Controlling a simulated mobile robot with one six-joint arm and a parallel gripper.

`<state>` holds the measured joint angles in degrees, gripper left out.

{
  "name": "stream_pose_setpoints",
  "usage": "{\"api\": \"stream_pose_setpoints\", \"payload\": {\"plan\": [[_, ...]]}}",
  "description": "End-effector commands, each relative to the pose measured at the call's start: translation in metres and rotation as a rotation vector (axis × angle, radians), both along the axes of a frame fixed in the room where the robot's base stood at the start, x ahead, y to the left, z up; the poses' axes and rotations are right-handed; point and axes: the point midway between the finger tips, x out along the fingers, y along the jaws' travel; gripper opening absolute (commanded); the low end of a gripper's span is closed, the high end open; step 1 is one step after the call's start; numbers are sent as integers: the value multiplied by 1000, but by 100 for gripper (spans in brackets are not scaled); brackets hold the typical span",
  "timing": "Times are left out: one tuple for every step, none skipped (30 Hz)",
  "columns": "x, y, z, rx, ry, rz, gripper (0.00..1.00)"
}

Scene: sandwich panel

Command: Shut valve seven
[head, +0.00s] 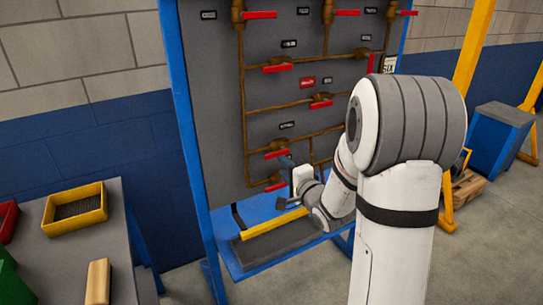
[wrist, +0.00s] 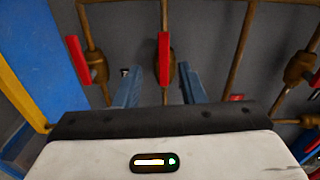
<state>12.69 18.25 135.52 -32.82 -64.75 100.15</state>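The grey panel (head: 215,110) carries several brown pipes and valves with red handles. My gripper (head: 287,165) is at the panel's lower part, close to a red valve handle (head: 276,153); another red handle (head: 275,187) is just below. In the wrist view my gripper (wrist: 161,84) is open, its two blue fingers apart. A red handle (wrist: 164,55) on a brown valve body shows between and beyond the fingers; I cannot tell if they touch it. The labels are too small to read, so I cannot tell which valve is seven.
In the wrist view, red handles stand to the left (wrist: 79,60) and right (wrist: 315,78). A blue ledge (head: 245,270) runs below. A table (head: 70,250) with a yellow bin (head: 75,209) is left.

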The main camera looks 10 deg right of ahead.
Motion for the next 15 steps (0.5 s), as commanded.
{"api": "stream_pose_setpoints", "payload": {"plan": [[1,0,-1,35,-10,10,36],[1,1,0,51,-16,15,36],[2,2,0,65,-20,21,36],[4,3,0,73,-22,24,36],[6,4,1,77,-25,26,36],[10,5,1,79,-26,28,36],[14,7,2,79,-26,28,36],[18,8,1,79,-25,29,36],[24,11,1,79,-24,29,36],[29,12,2,78,-26,28,36],[34,13,2,78,-26,28,36],[41,16,2,78,-26,28,36],[45,17,2,78,-25,28,36],[50,19,2,77,-25,27,36],[55,20,1,77,-25,27,36]]}}
